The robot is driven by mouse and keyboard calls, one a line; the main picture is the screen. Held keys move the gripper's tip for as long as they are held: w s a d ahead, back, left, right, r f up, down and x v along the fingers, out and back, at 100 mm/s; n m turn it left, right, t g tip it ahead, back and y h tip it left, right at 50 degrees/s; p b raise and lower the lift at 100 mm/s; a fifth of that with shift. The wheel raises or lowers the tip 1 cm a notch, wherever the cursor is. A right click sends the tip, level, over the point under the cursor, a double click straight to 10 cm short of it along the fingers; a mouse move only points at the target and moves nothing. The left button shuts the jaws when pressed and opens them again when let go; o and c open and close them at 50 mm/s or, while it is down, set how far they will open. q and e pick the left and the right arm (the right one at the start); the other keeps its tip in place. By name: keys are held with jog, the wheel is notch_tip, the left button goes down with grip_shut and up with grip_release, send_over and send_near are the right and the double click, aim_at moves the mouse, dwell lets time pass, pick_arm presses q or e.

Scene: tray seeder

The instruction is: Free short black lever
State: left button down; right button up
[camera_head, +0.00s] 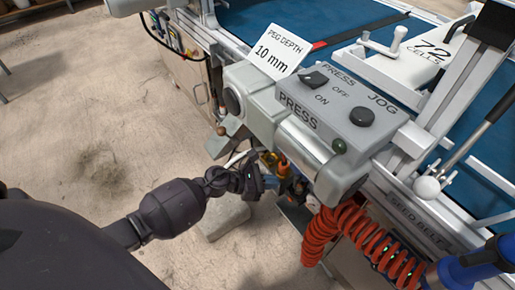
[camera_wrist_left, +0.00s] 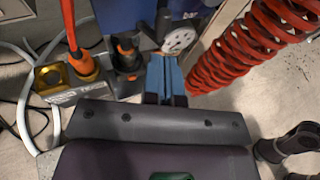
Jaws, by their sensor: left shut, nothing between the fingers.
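My left gripper (camera_head: 272,178) reaches in under the front of the press unit (camera_head: 290,110). In the left wrist view its two narrow bluish fingers (camera_wrist_left: 166,76) are together, with nothing seen between them. Just left of the fingers is a black fitting with an orange part (camera_wrist_left: 127,58). A dark upright stub (camera_wrist_left: 163,24) stands beyond the fingertips beside a pale round disc (camera_wrist_left: 180,40). I cannot tell for sure which of these dark parts is the short black lever, or what holds it. My right gripper is not in view.
A red coiled hose (camera_head: 350,240) hangs right of the gripper and is close in the wrist view (camera_wrist_left: 245,45). A brass-coloured block (camera_wrist_left: 52,78) with an orange handle (camera_wrist_left: 82,62) and pale tubes stand left. The blue belt (camera_head: 270,20) lies behind. Floor at left is open.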

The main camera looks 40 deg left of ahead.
pick_arm(q)
jog(key=shift+w+d, duration=1.45)
jog(key=shift+d, duration=0.05)
jog(key=shift+w+d+r, duration=0.1)
jog(key=shift+w+d, duration=0.1)
jog(key=shift+d, duration=0.75)
jog(key=shift+w+a, duration=0.15)
jog(key=shift+a, duration=0.1)
